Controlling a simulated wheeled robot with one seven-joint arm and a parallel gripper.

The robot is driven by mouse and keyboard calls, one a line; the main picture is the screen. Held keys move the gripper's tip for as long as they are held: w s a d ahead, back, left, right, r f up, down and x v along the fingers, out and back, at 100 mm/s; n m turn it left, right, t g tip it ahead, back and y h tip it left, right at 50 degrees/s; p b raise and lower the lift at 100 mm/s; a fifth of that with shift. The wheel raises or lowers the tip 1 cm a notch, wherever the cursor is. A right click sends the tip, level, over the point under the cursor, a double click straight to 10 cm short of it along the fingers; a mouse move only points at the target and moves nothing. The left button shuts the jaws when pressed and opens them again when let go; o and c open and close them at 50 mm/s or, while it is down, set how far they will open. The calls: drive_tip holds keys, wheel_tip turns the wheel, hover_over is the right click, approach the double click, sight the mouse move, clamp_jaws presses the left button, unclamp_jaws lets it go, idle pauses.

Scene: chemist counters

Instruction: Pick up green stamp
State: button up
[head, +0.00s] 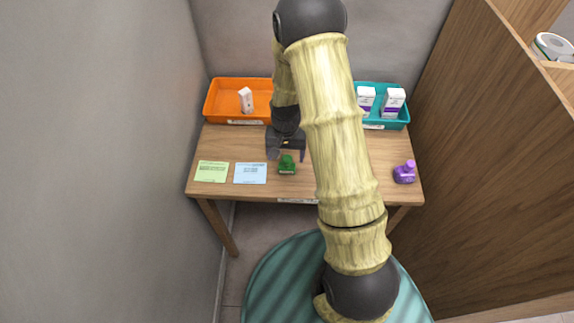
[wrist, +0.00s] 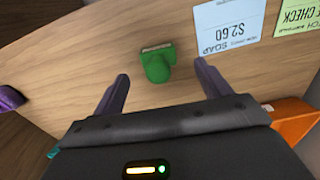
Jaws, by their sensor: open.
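The green stamp (head: 287,165) stands on the wooden table near its front edge, just right of the blue card. In the wrist view the green stamp (wrist: 157,64) is ahead of my fingertips, roughly midway between them across the picture. My gripper (head: 286,155) is over the table, right behind the stamp. In the wrist view my gripper (wrist: 161,70) shows its two dark fingers spread wide with nothing between them. The stamp is apart from both fingers in that view.
A blue card (head: 250,173) and a green card (head: 211,172) lie left of the stamp. A purple stamp (head: 405,172) stands at the right. An orange tray (head: 215,108) and a teal tray (head: 403,121) with boxes stand at the back. A wooden partition (head: 480,150) rises at right.

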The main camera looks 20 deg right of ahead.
sight(287, 158)
drive_tip(key=shift+w+d+f+p, duration=0.1)
drive_tip(key=shift+f+p, duration=0.4)
drive_tip(key=shift+f, duration=0.85)
drive_tip(key=shift+w+d+f+p, duration=0.1)
drive_tip(key=shift+f+p, duration=0.35)
drive_tip(key=shift+f, duration=0.85)
drive_tip(key=shift+s, duration=0.1)
drive_tip(key=c, duration=1.1)
drive_tip(key=shift+r, duration=0.1)
wheel_tip(287, 158, up, 10)
drive_tip(key=shift+f+b, duration=0.1)
drive_tip(key=shift+b, duration=0.9)
